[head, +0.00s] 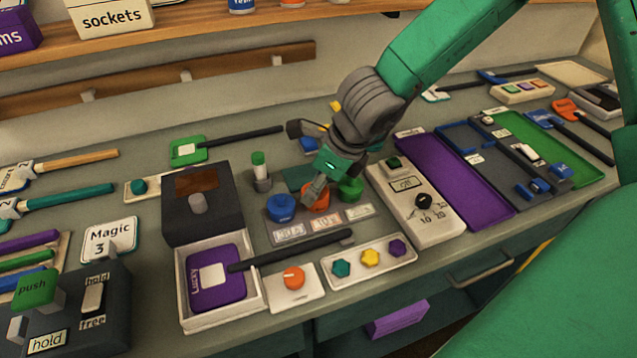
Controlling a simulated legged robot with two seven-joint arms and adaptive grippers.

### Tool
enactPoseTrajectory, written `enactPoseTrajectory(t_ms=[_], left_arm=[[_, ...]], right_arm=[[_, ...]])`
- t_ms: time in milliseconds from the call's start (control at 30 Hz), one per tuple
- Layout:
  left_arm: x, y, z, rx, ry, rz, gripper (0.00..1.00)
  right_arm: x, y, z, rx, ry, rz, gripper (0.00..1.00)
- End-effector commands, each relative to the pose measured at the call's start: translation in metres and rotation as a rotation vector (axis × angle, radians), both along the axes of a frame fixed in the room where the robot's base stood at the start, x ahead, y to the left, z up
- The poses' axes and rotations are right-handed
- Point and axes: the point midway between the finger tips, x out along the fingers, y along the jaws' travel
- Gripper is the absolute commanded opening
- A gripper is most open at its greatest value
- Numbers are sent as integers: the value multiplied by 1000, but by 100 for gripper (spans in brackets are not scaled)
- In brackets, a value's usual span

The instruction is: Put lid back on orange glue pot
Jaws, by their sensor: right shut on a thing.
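My right gripper (318,186) reaches down from the upper right, with its fingertips at the orange glue pot (320,202). It is shut on an orange piece there, which looks like the lid. The fingers cover part of it, so I cannot tell whether the lid touches the pot's rim. A blue pot (281,208) stands just left and a green pot (351,190) just right, partly behind the gripper. Name labels (325,221) lie in front of the pots. My left gripper is out of view.
A black-handled tool (300,249) lies in front of the pots, over a box with a purple card (214,278). A dark box (200,225) stands left, and a white dial panel (425,212) stands close on the right. A green-capped tube (260,170) stands behind left.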

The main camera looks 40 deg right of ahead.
Motion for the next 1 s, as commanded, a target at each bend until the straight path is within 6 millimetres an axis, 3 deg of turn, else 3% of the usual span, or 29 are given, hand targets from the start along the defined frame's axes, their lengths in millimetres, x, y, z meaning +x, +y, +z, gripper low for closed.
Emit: enactPoseTrajectory(t_ms=[933,967,1000], left_arm=[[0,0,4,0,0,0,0],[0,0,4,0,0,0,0],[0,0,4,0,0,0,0]], right_arm=[[0,-5,-2,1,0,-2,31],[0,-5,-2,2,0,-1,53],[1,-6,-2,2,0,-1,67]])
